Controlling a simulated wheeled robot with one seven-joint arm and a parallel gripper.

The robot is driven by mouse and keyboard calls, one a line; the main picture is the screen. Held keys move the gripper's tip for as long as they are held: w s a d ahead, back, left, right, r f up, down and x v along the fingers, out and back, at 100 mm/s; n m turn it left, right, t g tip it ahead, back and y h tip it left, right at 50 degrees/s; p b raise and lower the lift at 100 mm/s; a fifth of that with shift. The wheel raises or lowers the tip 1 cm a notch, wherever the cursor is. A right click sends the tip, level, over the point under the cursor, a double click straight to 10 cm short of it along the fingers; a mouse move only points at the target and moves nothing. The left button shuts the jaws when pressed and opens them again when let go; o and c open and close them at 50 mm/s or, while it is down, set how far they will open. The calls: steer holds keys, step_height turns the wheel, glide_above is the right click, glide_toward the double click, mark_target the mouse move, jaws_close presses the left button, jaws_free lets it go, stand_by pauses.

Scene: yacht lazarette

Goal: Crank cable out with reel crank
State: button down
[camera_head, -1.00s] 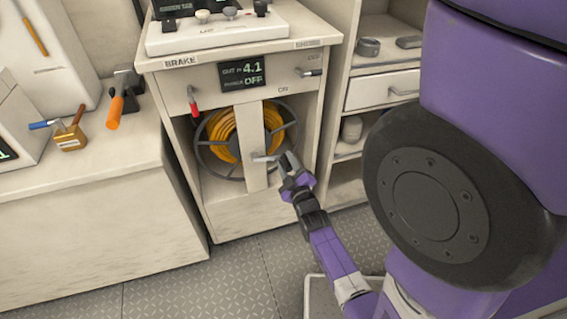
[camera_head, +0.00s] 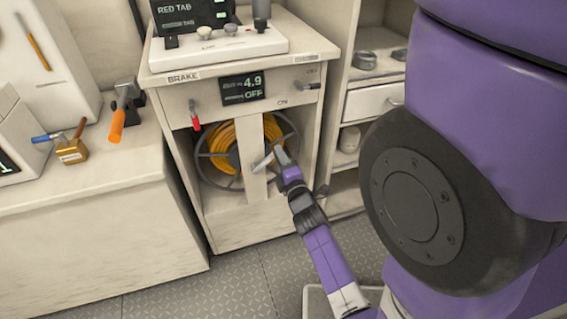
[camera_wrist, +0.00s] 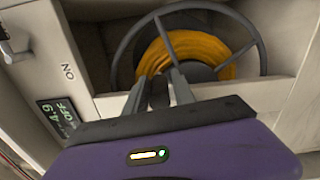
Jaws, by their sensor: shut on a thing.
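The cable reel (camera_head: 284,128) is a dark spoked wheel wound with orange-yellow cable (camera_head: 226,136), set in the open front of a pale cabinet. The reel and cable also show in the wrist view (camera_wrist: 192,56). The grey reel crank (camera_head: 262,163) sticks out in front of a pale upright post (camera_head: 257,185). My gripper (camera_head: 279,155) is shut on the crank's handle end, in front of the reel. The display (camera_head: 242,87) reads 4.9 and OFF.
A red-handled brake lever (camera_head: 194,115) hangs at the cabinet's upper left. A small lever (camera_head: 308,86) sits at upper right by an ON label. An open shelf unit with a drawer (camera_head: 372,102) stands to the right. A bench (camera_head: 90,200) with tools is at left.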

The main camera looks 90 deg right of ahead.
steer(key=shift+w+a+r+n+b, duration=0.25)
steer(key=shift+w+r+n+b, duration=0.05)
steer(key=shift+w+r+n, duration=0.45)
steer(key=shift+w, duration=0.1)
steer(key=c, duration=1.3)
jaws_free()
steer(key=shift+o, duration=0.3)
steer(key=shift+f, duration=0.1)
steer(key=shift+s, duration=0.2)
